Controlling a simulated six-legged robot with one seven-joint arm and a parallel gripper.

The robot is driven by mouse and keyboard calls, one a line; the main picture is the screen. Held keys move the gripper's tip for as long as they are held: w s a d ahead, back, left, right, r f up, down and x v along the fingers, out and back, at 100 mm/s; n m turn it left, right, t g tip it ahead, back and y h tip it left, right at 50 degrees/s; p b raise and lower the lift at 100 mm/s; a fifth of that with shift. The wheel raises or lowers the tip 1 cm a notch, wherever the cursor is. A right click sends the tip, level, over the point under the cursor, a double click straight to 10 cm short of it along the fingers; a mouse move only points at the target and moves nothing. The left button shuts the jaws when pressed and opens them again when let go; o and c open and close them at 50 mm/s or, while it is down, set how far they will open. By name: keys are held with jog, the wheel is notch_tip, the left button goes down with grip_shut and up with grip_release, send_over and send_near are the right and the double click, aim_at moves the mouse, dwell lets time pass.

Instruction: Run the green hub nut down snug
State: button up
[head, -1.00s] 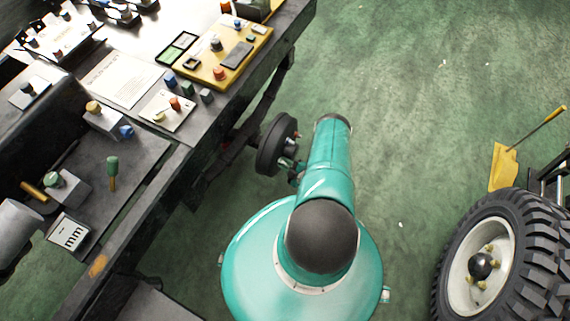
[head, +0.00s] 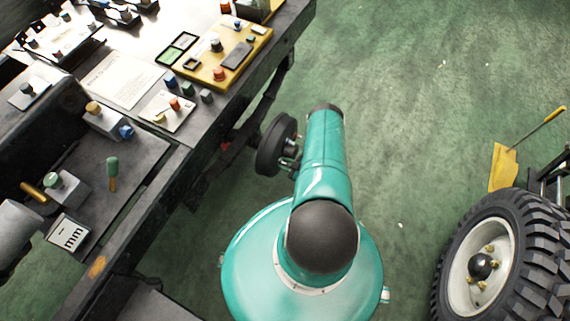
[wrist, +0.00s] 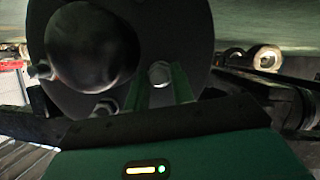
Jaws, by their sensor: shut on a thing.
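The dark round hub (head: 274,146) is at the side of the bench in the head view, partly behind my teal arm. In the wrist view the hub face (wrist: 195,35) fills the upper middle, with a large dark rounded cap and pale metal studs. My gripper (wrist: 160,85) is at the right-hand stud, with a green-tinted finger on each side of it. It is shut on the green hub nut, which is mostly hidden between the fingers. A round metal end (wrist: 160,74) shows between them. How far the nut sits from the hub face cannot be told.
The workbench (head: 225,125) with parts, a yellow tray (head: 205,72) and a paper sheet is on the left. A large tyred wheel (head: 510,250) and a yellow-bladed tool (head: 503,167) are on the right. The green floor between is clear.

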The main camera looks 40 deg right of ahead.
jog(key=m+y, duration=0.2)
jog(key=m, duration=0.1)
jog(key=shift+d+g, duration=0.15)
jog(key=shift+g, duration=0.15)
jog(key=shift+d+m+y, duration=0.1)
jog(key=shift+m+y, duration=0.8)
jog(key=shift+m, duration=0.4)
jog(key=shift+g, duration=0.3)
jog(key=shift+f, duration=0.1)
jog(key=o, duration=1)
jog(key=shift+w, duration=0.1)
